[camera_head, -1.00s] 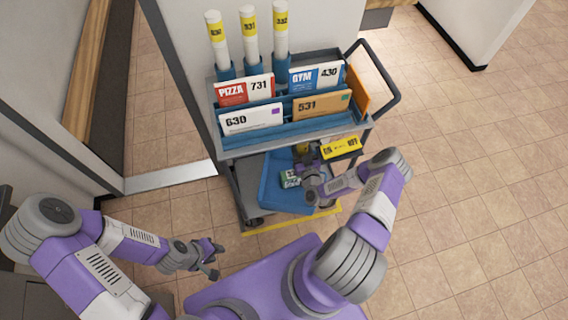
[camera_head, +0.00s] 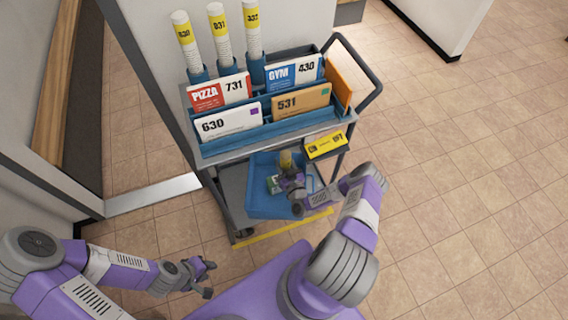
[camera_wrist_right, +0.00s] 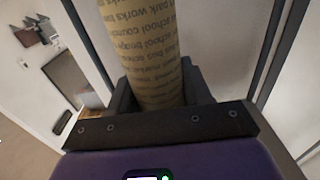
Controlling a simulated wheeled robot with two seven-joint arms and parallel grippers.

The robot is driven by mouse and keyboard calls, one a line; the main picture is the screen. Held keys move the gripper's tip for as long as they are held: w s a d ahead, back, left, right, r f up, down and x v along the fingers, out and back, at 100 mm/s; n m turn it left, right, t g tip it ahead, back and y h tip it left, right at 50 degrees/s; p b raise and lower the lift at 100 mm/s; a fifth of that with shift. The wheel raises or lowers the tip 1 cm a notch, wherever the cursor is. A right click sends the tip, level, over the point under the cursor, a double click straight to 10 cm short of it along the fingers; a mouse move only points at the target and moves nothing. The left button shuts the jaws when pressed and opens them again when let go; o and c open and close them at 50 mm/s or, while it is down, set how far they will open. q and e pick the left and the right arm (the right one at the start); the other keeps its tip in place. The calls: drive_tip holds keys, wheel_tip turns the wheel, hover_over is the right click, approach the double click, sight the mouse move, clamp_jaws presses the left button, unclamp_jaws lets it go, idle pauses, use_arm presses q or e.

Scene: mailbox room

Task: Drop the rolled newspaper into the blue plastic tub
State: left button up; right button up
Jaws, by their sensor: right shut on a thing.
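The rolled newspaper (camera_head: 286,160) is a tan-yellow printed roll. My right gripper (camera_head: 293,184) is shut on it; in the right wrist view the roll (camera_wrist_right: 143,45) stands lengthwise between the fingers (camera_wrist_right: 160,92). The blue plastic tub (camera_head: 268,208) sits on the cart's lower shelf. My right gripper and the roll appear over the tub, but the height above it is hard to tell. My wrist hides part of the tub. My left gripper (camera_head: 207,277) is open and empty, left of the cart over the floor.
The grey cart (camera_head: 225,150) has an upper tray with envelopes and three tall white tubes (camera_head: 220,40) at its back. A yellow-black box (camera_head: 325,145) sits right of the tub. A green-and-white item (camera_head: 273,184) shows in the tub. Floor to the right is clear.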

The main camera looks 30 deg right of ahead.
drive_tip(key=shift+f, duration=0.15)
drive_tip(key=o, duration=1.1)
drive_tip(key=p+v, duration=0.3)
drive_tip(key=v, duration=0.9)
drive_tip(key=shift+a+p, duration=0.1)
drive_tip(key=shift+p, duration=0.25)
drive_tip(key=o, duration=0.5)
